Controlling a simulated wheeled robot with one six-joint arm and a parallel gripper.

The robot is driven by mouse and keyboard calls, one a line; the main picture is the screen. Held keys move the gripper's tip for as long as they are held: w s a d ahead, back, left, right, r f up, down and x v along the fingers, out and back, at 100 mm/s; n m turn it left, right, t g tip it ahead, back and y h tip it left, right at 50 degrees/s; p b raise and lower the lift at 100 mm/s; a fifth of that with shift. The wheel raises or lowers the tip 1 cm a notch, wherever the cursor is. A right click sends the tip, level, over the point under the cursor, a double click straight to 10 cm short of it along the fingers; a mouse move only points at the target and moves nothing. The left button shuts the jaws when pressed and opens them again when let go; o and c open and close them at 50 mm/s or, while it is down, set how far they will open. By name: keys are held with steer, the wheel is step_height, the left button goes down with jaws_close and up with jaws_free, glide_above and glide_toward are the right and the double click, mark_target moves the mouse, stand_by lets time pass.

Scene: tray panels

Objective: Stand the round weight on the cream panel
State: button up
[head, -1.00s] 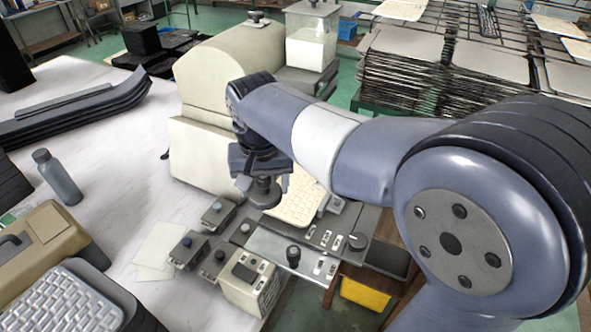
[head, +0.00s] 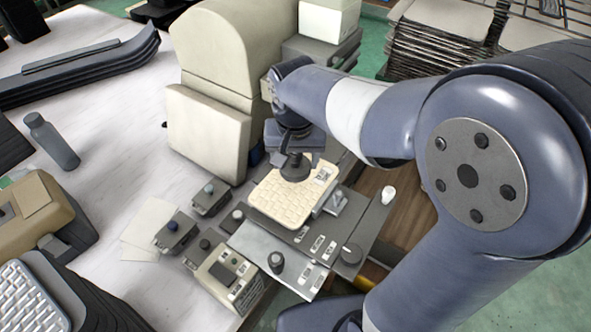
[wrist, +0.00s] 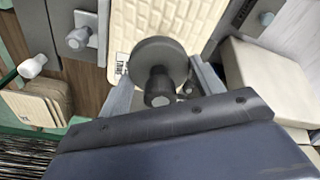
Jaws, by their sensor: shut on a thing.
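The round weight (head: 295,172) is a dark grey disc with a knob on top. My gripper (head: 293,152) is shut on its knob. The weight also shows in the wrist view (wrist: 158,58), between the two fingers of my gripper (wrist: 164,88). The cream panel (head: 280,207) is a quilted tray-like plate with a small label at its corner. The weight is over the back part of this panel in the head view; I cannot tell whether it touches. The cream panel (wrist: 193,22) shows behind the weight in the wrist view, partly hidden by it.
A large cream machine (head: 215,80) stands behind and left. Small grey blocks with knobs (head: 175,232) and a cream box (head: 228,278) sit left and in front of the panel.

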mark_target(295, 165)
steer(key=shift+f, duration=2.1)
steer(key=shift+f, duration=0.2)
steer(key=o, duration=1.4)
steer(key=shift+r, duration=0.15)
steer(key=r, duration=0.4)
steer(key=s+r, duration=0.1)
steer(key=r, duration=0.7)
steer(key=shift+s, duration=0.25)
steer(key=shift+f, duration=0.1)
